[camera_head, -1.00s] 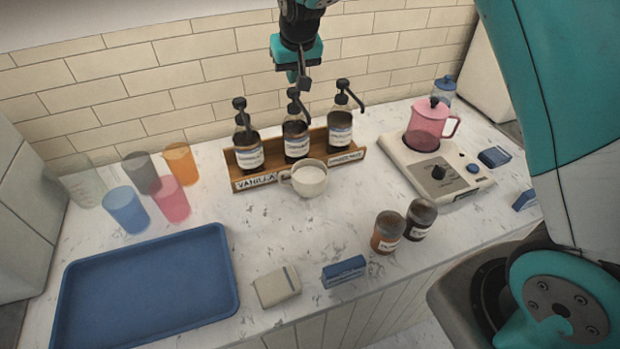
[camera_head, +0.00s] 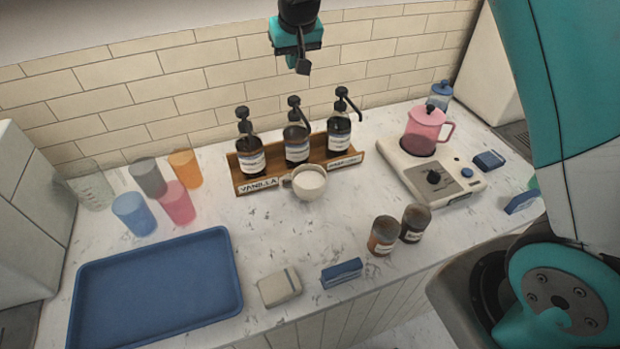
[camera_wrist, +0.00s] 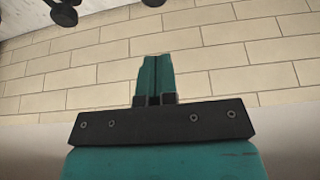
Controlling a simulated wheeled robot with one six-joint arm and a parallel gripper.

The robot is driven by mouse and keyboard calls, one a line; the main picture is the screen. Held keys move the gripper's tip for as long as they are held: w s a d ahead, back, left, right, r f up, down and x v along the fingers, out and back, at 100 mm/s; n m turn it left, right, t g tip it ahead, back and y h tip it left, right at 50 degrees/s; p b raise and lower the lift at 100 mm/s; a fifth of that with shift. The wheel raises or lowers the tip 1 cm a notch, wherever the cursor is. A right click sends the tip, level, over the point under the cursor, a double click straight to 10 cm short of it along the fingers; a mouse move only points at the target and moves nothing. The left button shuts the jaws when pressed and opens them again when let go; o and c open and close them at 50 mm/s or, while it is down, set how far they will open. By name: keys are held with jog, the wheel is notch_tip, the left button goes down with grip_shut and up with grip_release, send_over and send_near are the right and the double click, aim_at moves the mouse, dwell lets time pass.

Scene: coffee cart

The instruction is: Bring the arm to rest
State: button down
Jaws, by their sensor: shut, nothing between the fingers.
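My gripper (camera_head: 303,68) is at the top middle in the head view, in the air above the syrup bottles and in front of the tiled wall. In the wrist view its fingers (camera_wrist: 155,80) are together with nothing between them. Below it stand several pump bottles (camera_head: 297,147) in a wooden rack (camera_head: 243,177) with a VANILLA label. A white cup (camera_head: 308,183) with pale contents stands at the rack's front. My gripper touches none of these.
A blue tray (camera_head: 232,270) lies front left, near several coloured cups (camera_head: 134,212). A pink pot (camera_head: 425,128) sits on a scale-like device (camera_head: 455,190) at right. Two brown jars (camera_head: 383,236), a blue box (camera_head: 341,272) and a beige block (camera_head: 279,287) are near the front edge.

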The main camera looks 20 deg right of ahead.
jog(key=shift+r, duration=0.1)
dwell(0.4)
jog(key=s+a+n+g+y+b, duration=0.1)
jog(key=s+n+b, duration=0.1)
jog(key=s, duration=1.1)
jog(key=s+a+f+n+g+y+b, duration=0.1)
jog(key=s+a+n+g+b, duration=0.1)
jog(key=s, duration=1.1)
jog(key=s+a+f+n+g+y+b, duration=0.1)
jog(key=s+n+y+b, duration=0.1)
jog(key=s, duration=1)
jog(key=shift+s+a+n+g+b, duration=0.3)
jog(key=shift+s+n+b, duration=0.15)
jog(key=shift+b, duration=0.8)
